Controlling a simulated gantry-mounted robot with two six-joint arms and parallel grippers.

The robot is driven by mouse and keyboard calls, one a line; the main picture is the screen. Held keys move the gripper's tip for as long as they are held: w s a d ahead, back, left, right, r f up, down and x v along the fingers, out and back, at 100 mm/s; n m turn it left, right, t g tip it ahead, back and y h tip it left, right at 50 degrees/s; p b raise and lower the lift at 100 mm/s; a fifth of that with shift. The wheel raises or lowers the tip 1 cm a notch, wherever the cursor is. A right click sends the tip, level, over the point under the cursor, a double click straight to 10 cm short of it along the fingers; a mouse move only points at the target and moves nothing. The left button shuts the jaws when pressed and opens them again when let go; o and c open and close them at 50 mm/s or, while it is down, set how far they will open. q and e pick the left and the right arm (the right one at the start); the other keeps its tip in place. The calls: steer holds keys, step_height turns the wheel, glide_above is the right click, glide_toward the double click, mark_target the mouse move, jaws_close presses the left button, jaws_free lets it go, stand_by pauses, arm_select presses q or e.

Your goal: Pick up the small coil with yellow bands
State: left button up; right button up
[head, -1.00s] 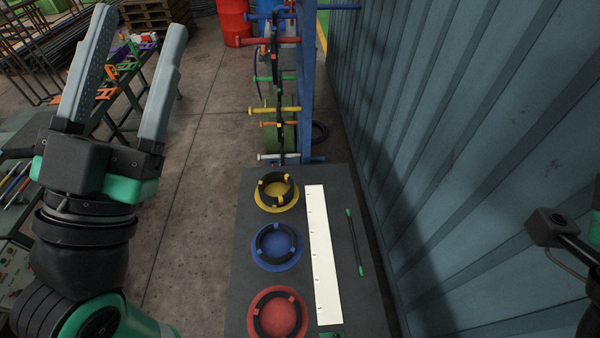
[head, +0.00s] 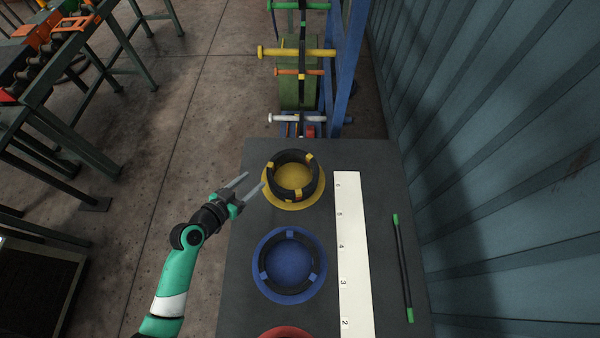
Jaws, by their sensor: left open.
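The small coil with yellow bands (head: 273,190) is a black ring that sits on the round yellow dish (head: 291,205) at the far end of the dark table. My left gripper (head: 251,187) is open and empty at the table's left edge. Its two fingers point at the coil from the left, their tips close to the dish's rim. I cannot tell whether a tip touches the dish. My right gripper is not in view.
A blue dish with a blue-banded coil (head: 290,292) lies nearer, and a red dish (head: 286,333) is cut off below. A white ruler strip (head: 353,260) and a thin green-ended rod (head: 403,268) lie to the right. A blue rack with coloured pegs (head: 346,70) stands behind the table, and a corrugated wall (head: 510,150) rises at right.

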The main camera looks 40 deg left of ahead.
mark_target(273, 161)
arm_select(q)
steer(key=x, duration=0.4)
steer(key=a+x, duration=0.1)
steer(key=x, duration=0.1)
steer(key=shift+w+r, duration=0.1)
steer(key=shift+w, duration=0.25)
steer(key=shift+b+x, duration=0.7)
steer(key=shift+x, duration=2)
steer(key=shift+d+r, duration=0.15)
steer(key=shift+d, duration=0.05)
steer(key=shift+c, duration=0.3)
jaws_close()
